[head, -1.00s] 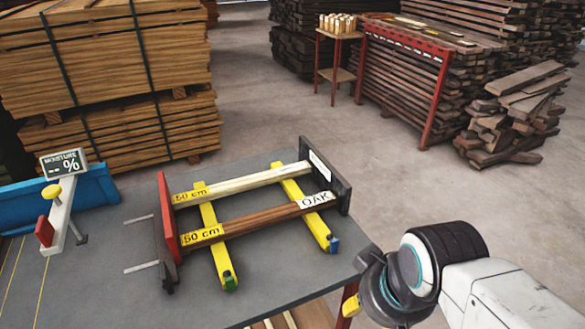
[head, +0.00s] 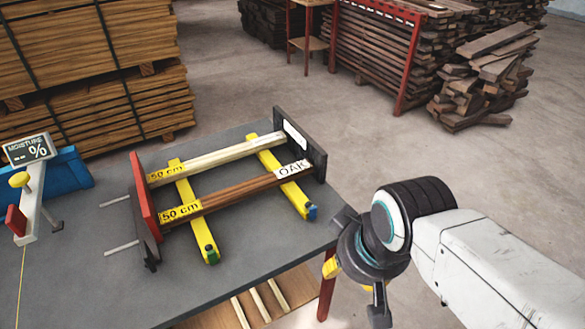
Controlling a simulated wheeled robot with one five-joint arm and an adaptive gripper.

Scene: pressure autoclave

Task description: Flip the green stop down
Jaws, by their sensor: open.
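The green stop (head: 210,254) is a small block at the near end of the left yellow rail (head: 190,205) on the grey table. It is too small to tell clearly how it is turned. A blue stop (head: 311,212) sits at the near end of the right yellow rail (head: 278,172). My gripper (head: 355,292) hangs past the table's right edge, right of the green stop and well apart from it. It is open and points down, partly hidden by my wrist. Nothing shows between its fingers.
A pale 50 cm board (head: 222,157) and a brown OAK board (head: 240,194) lie across the rails, between a red end plate (head: 142,185) and a black end plate (head: 300,143). A moisture meter (head: 28,149) stands at left. The table front is clear.

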